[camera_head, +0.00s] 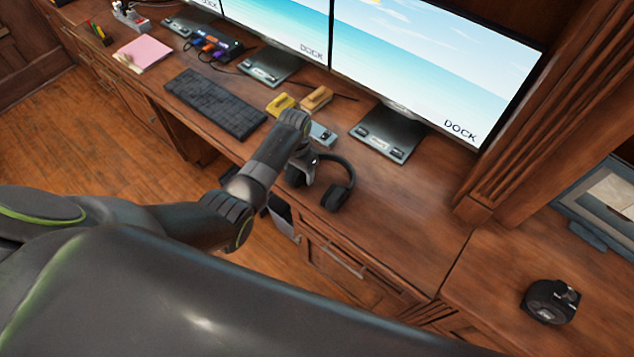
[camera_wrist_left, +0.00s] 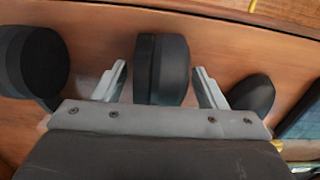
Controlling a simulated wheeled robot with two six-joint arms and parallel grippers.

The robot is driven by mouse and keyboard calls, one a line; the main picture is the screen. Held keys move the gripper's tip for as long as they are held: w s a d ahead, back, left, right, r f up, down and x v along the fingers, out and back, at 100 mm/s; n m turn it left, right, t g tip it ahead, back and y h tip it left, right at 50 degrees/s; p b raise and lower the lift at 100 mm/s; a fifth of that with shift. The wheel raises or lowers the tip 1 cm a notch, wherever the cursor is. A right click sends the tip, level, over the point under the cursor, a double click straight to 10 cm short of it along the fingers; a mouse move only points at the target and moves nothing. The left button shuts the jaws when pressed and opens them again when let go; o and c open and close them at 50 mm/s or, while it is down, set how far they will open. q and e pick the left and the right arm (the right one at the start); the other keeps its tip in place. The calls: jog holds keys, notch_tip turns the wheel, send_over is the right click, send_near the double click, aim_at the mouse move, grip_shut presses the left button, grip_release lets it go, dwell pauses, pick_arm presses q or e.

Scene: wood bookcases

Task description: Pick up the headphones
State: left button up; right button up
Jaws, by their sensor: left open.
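The black headphones (camera_head: 337,196) lie on the wooden desk near its front edge, with the right ear cup and part of the band in plain sight in the head view. My left gripper (camera_head: 307,172) is over their left side and hides part of them. In the left wrist view, a black ear cup (camera_wrist_left: 174,70) stands between the two pale fingers of the open left gripper (camera_wrist_left: 160,72). A gap shows on each side of the cup. Another round black part (camera_wrist_left: 38,62) shows at the left, likely the other cup. My right gripper is not in view.
A keyboard (camera_head: 213,101), yellow items (camera_head: 281,104) and monitor stands (camera_head: 388,134) lie behind and left of the headphones. The desk right of them is clear. A black device (camera_head: 550,300) sits at the far right. A dark rounded object (camera_wrist_left: 250,93) is beside the right finger.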

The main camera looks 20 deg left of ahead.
pick_arm(q)
jog(key=c, duration=1.2)
jog(key=shift+r, duration=0.15)
